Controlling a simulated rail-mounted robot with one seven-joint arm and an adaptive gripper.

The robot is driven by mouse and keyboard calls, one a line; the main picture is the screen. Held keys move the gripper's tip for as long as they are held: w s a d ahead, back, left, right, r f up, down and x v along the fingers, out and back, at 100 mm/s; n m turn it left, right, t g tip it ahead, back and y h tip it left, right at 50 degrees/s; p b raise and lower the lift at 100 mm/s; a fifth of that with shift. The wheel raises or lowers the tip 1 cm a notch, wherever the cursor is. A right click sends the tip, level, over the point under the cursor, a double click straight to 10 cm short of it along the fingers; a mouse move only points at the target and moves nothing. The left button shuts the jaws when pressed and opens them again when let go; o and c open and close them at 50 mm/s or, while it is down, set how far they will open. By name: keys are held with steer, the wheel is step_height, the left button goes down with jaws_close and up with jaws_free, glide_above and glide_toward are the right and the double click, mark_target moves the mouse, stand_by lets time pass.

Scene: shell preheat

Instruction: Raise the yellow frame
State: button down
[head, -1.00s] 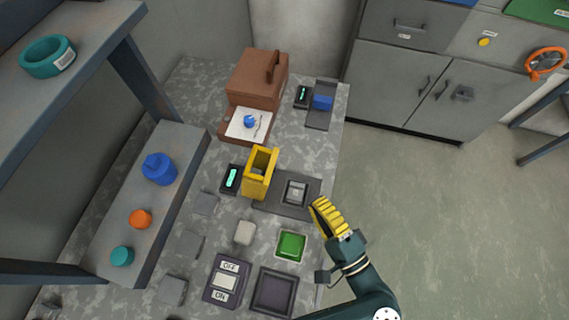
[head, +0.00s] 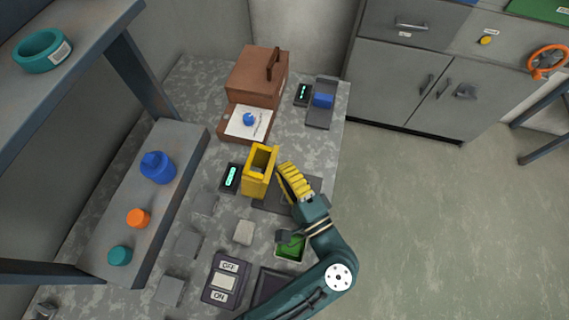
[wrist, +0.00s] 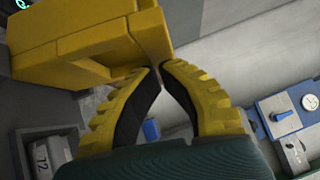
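The yellow frame (head: 258,172) is an upright hollow yellow piece on the worktop, beside a small display with green digits (head: 231,178). It also fills the upper left of the wrist view (wrist: 70,45). My gripper (head: 282,167) is just to the right of the frame, with its yellow ribbed fingers pointing at it. In the wrist view my gripper's fingertips (wrist: 159,68) nearly meet at the frame's right edge. I cannot tell whether they touch it. Nothing is seen held. The dark plate (head: 268,203) right of the frame is partly hidden by my gripper.
A green square (head: 291,250) is partly under my arm. An ON/OFF switch (head: 224,280) is at the front. A shelf with blue, orange and teal pieces (head: 158,168) is at left.

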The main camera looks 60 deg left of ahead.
steer(key=s+a+r+n+h+p, duration=0.1)
steer(key=s+a+n+p, duration=0.1)
steer(key=p, duration=0.3)
steer(key=shift+r+h, duration=0.4)
steer(key=shift+s+a+f+h+p, duration=0.2)
steer(key=shift+a+h+p, duration=0.1)
steer(key=shift+p, duration=0.35)
steer(key=shift+f, duration=0.15)
steer(key=shift+w+d, duration=0.1)
steer(key=w+d, duration=0.3)
steer(key=d, duration=0.1)
glide_toward(271, 164)
steer(key=shift+w+d+f+p, duration=0.1)
steer(key=shift+w+d+p, duration=0.1)
steer(key=shift+w+d, duration=0.4)
steer(key=shift+w+d+f+p, duration=0.15)
steer(key=shift+w+d+p, duration=0.05)
steer(key=shift+w+d, duration=0.4)
